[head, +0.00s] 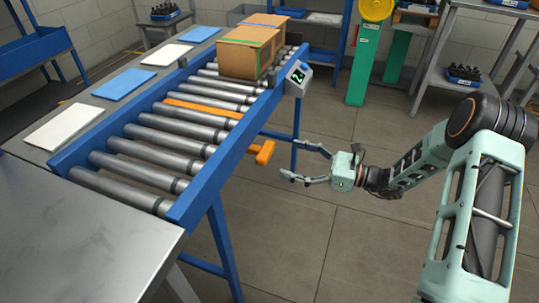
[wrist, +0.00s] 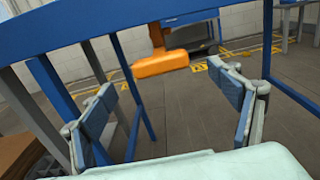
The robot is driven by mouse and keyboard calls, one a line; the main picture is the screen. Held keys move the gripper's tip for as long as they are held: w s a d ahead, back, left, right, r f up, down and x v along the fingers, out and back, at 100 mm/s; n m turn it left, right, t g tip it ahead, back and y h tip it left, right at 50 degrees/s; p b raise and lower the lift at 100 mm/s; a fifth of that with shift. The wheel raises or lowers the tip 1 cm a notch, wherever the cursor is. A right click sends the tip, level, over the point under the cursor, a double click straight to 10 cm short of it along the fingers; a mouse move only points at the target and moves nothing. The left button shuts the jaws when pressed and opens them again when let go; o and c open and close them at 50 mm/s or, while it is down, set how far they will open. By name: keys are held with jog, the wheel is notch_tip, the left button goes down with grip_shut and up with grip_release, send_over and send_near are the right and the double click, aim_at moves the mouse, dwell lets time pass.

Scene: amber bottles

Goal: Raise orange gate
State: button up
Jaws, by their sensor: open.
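The orange gate (head: 203,105) lies as a flat strip between the rollers of the conveyor, level with them. Its orange handle (head: 264,152) sticks out below the conveyor's near right rail. In the wrist view the handle (wrist: 160,64) is ahead of my gripper, between and beyond the fingertips. My gripper (head: 305,161) is open and empty, to the right of the handle and apart from it. In the wrist view its two fingers (wrist: 168,85) are spread wide.
The blue conveyor rail (head: 225,150) runs close beside the handle, with blue legs below. Cardboard boxes (head: 248,52) sit on the far rollers. A small display (head: 298,76) is on the rail. A metal table (head: 80,245) stands at the front left. Floor under my gripper is clear.

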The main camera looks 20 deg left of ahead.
aim_at(271, 153)
jog(key=a, duration=0.4)
jog(key=a+b, duration=0.1)
jog(key=a, duration=0.2)
jog(key=shift+w, duration=0.25)
